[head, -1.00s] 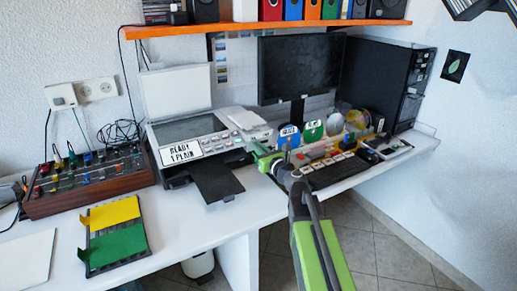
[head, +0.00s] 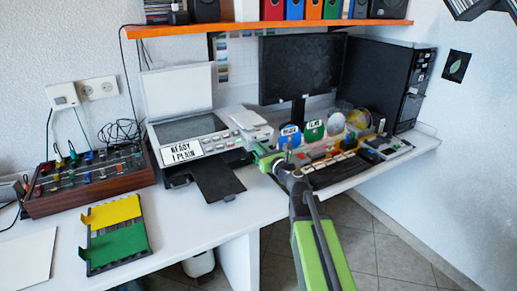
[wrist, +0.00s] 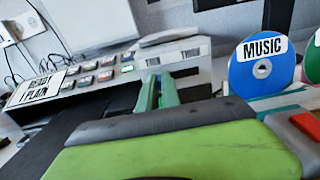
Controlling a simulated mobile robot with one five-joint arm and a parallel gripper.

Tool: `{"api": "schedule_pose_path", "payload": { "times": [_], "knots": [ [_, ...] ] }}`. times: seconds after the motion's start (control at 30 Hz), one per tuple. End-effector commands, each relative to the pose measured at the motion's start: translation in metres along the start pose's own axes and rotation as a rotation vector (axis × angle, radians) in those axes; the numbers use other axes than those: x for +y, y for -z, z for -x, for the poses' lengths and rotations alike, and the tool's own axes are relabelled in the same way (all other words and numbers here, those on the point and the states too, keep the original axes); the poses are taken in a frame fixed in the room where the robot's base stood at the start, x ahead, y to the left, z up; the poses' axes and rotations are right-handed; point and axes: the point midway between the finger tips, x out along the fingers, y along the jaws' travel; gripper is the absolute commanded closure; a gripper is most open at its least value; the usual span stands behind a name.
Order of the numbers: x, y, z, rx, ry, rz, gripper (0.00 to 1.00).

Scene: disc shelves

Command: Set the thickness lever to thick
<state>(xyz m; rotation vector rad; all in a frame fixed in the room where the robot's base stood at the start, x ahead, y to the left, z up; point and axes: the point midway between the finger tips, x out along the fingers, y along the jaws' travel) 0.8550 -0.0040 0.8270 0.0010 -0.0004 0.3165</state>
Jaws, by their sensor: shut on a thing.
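The printer (head: 190,149) stands on the desk with its lid up; its display label (head: 181,152) reads "READY 1 PLAIN" and also shows in the wrist view (wrist: 36,89). My gripper (head: 259,152) is at the right end of the printer's front. In the wrist view its green fingers (wrist: 158,95) are close together against the printer front, below small dark-and-white marks (wrist: 190,52). They are shut on the thickness lever, which the fingers hide almost wholly. I cannot read the lever's position.
A dark output tray (head: 218,182) juts from the printer, left of my gripper. A blue "MUSIC" disc (wrist: 262,68) stands close on the right. A keyboard (head: 335,168) lies right of my arm.

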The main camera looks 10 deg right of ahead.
Motion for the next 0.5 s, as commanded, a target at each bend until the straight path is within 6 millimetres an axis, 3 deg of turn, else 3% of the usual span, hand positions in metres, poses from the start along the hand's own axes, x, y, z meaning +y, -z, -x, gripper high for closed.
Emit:
{"api": "schedule_pose_path", "payload": {
  "times": [0.33, 0.5],
  "knots": [
    [0.001, 0.001, 0.001, 0.001, -0.006, 0.003, 1.00],
    [-0.021, 0.001, 0.000, 0.001, -0.001, 0.003, 1.00]
  ]
}}
